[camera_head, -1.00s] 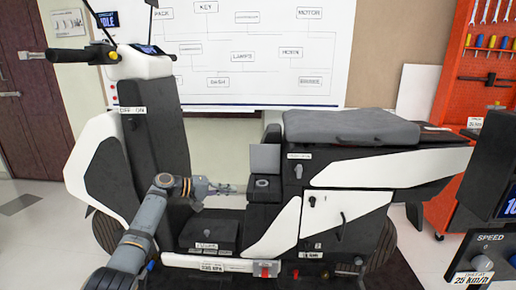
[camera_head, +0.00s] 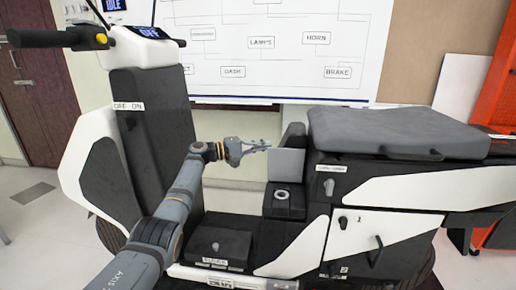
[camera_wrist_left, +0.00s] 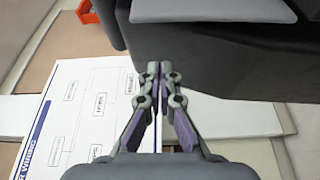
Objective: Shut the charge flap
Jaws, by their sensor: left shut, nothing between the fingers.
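The charge flap (camera_head: 287,164) is a plain grey square plate in the head view. It stands upright at the back of the black charge port block (camera_head: 284,203), whose round socket (camera_head: 282,194) is uncovered. My left gripper (camera_head: 267,147) is shut and empty. Its fingertips appear at the flap's upper left corner; I cannot tell whether they touch it or how they differ in depth. In the left wrist view the shut fingers (camera_wrist_left: 160,72) point at the dark scooter body (camera_wrist_left: 220,65); I cannot make out the flap there. My right gripper is not in view.
The grey seat (camera_head: 395,132) lies to the right of the flap, above black and white side panels. The black front column (camera_head: 155,140) stands left of my gripper. A whiteboard (camera_head: 220,75) hangs behind.

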